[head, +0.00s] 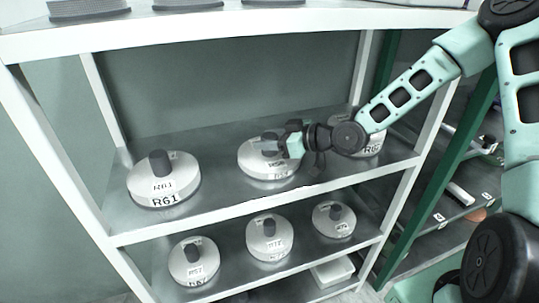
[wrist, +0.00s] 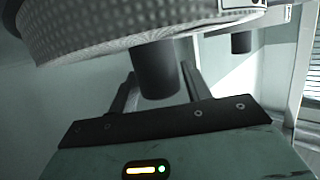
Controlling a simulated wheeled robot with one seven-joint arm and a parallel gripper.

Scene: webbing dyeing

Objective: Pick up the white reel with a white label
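Several white, dome-like reels with dark upright knobs and white printed labels stand on the shelves. The middle reel (head: 262,170) of the upper row has my gripper (head: 270,143) at its top, which partly hides its knob and label. In the wrist view, this reel (wrist: 110,38) fills the top of the picture, and its dark knob (wrist: 156,70) lies between the two fingers of my gripper (wrist: 160,80). The fingers are apart, with narrow gaps beside the knob; I cannot tell whether they touch it. The reel appears to rest on the shelf.
Reel R61 (head: 161,186) stands to the left and another reel (head: 371,144) to the right, partly behind my arm. The lower shelf holds three smaller-looking reels (head: 270,242). A white shelf edge (head: 230,211) runs in front, and green posts (head: 440,150) stand at right.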

